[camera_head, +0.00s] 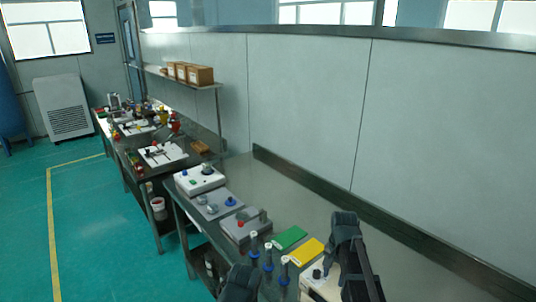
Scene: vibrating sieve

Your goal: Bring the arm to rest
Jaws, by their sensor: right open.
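My right arm and gripper (345,225) show as dark shapes at the lower right, over the near end of the bench (262,262). The gripper is open, and I see nothing held in it. It stands beside a white device (318,283), which it partly hides. I cannot make out the jaws of the left gripper there.
A green block (289,237) and a yellow block (306,251) lie near my right gripper. Grey and white devices (200,180) line the bench further back. The grey wall (300,110) runs along the right. Green floor (100,230) is open on the left.

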